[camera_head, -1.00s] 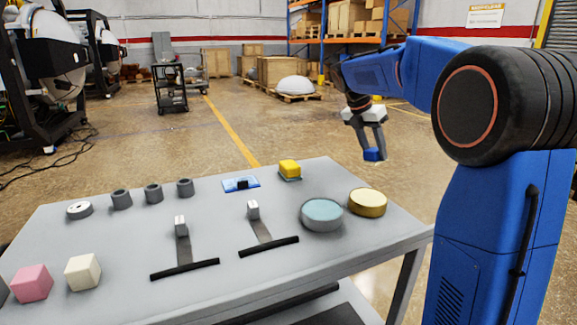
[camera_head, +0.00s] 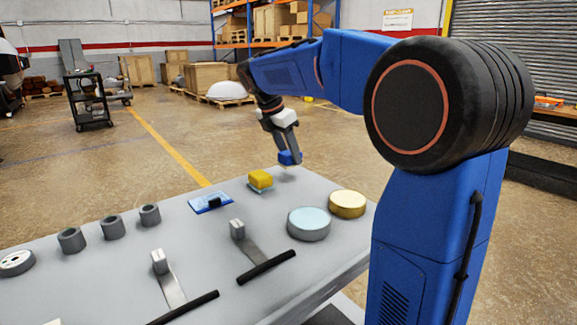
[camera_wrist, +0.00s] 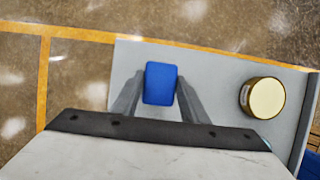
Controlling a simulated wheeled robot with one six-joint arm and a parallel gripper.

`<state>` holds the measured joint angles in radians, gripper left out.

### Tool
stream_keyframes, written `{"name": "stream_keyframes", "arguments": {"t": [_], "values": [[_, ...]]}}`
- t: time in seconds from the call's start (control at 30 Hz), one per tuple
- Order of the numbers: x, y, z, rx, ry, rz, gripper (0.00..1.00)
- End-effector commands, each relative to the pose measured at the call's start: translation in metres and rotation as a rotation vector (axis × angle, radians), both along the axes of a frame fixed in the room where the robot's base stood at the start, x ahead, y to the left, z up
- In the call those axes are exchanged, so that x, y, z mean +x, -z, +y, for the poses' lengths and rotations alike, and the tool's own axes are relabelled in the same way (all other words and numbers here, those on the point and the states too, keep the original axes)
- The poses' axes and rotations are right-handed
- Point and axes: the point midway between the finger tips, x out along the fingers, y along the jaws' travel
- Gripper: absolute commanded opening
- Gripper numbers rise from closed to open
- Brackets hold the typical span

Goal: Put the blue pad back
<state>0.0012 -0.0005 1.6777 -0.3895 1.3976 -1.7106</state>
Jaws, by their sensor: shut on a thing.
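The blue pad (camera_head: 289,158) is a small blue block between the fingertips of my gripper (camera_head: 287,150). My gripper is shut on it and holds it above the far right end of the grey table (camera_head: 180,245). In the wrist view the blue pad (camera_wrist: 160,83) fills the space between the two fingers, with the table top below.
A pale blue-topped round tin (camera_head: 308,223) and a gold round tin (camera_head: 347,204) stand near the right end. The gold tin (camera_wrist: 264,97) also shows in the wrist view.

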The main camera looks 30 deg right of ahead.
Motion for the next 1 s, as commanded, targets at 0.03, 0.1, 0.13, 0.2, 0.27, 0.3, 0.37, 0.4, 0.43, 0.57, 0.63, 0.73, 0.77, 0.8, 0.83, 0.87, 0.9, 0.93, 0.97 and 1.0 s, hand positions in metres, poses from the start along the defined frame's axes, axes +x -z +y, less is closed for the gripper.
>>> {"name": "stream_keyframes", "arguments": {"t": [0.03, 0.1, 0.13, 0.2, 0.27, 0.3, 0.37, 0.4, 0.43, 0.57, 0.63, 0.73, 0.77, 0.8, 0.83, 0.87, 0.9, 0.93, 0.97, 1.0], "values": [[0.000, 0.003, 0.000, 0.000, -0.001, 0.001, 0.22], [0.000, 0.010, 0.000, 0.000, -0.001, 0.001, 0.22], [0.000, 0.014, 0.000, 0.000, -0.001, 0.001, 0.22], [-0.001, 0.024, 0.000, 0.000, 0.000, 0.003, 0.22], [0.000, 0.032, 0.000, 0.000, -0.001, 0.001, 0.22], [0.000, 0.036, 0.000, 0.000, 0.000, 0.002, 0.22], [0.000, 0.040, 0.000, 0.000, -0.001, 0.001, 0.22], [0.000, 0.041, 0.000, 0.000, -0.001, 0.000, 0.22], [0.000, 0.041, 0.000, 0.000, -0.001, 0.000, 0.22], [0.000, 0.041, 0.000, 0.000, -0.001, 0.000, 0.42], [0.000, 0.041, 0.000, 0.000, -0.001, 0.000, 0.59], [0.000, 0.041, 0.000, 0.000, -0.001, 0.000, 0.59], [0.000, 0.040, 0.000, 0.000, -0.001, 0.000, 0.59], [0.000, 0.040, 0.000, 0.000, -0.001, 0.000, 0.59], [0.000, 0.040, 0.000, 0.000, -0.001, 0.000, 0.59], [0.000, 0.040, 0.000, 0.000, -0.001, 0.000, 0.59], [0.000, 0.040, 0.000, 0.000, -0.001, 0.000, 0.59], [0.000, 0.040, 0.000, 0.000, -0.001, 0.000, 0.59], [0.000, 0.039, 0.000, 0.000, -0.001, 0.000, 0.59], [0.000, 0.037, 0.001, 0.000, -0.001, 0.000, 0.59]]}}
